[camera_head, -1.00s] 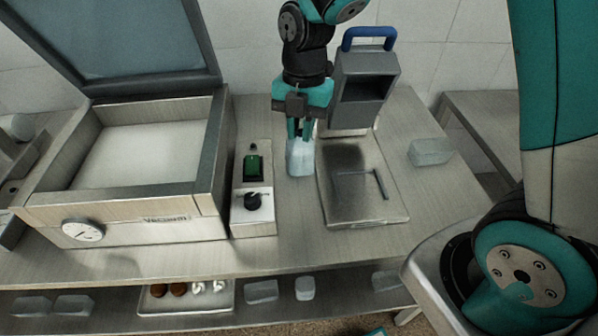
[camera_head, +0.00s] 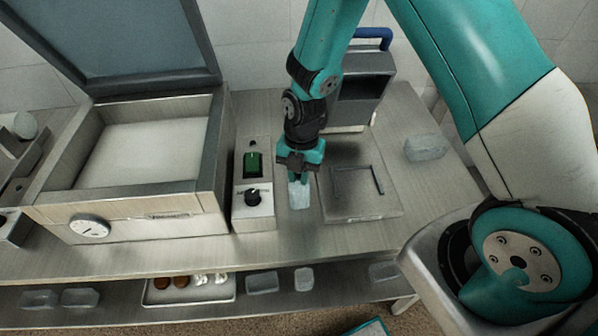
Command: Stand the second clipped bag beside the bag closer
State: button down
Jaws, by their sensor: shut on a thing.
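My gripper (camera_head: 299,178) is shut on a pale, translucent bag (camera_head: 299,197), seen in the head view with the fingers pointing down. The bag is upright, between the control box and the flat metal plate (camera_head: 350,208). I cannot tell whether its bottom touches the table. The grey machine with a blue handle (camera_head: 366,84), which looks like the bag closer, stands behind the plate, partly hidden by my arm. Another pale bag or block (camera_head: 425,148) lies on the table at the right, apart from my gripper.
A vacuum chamber (camera_head: 140,200) with its lid raised fills the left. A control box (camera_head: 253,205) with a green switch and black knob stands left of the bag. The lower shelf holds a tray (camera_head: 190,297) and several pale blocks. The front table strip is clear.

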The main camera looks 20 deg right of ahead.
jog(key=shift+f, duration=0.2)
jog(key=c, duration=1.1)
grip_release()
jog(key=shift+r, duration=0.1)
notch_tip(320, 180, up, 12)
jog(key=w+d+b, duration=0.1)
jog(key=b, duration=0.2)
jog(key=shift+w, duration=0.2)
jog(key=shift+d+r, duration=0.1)
jog(key=shift+r, duration=0.05)
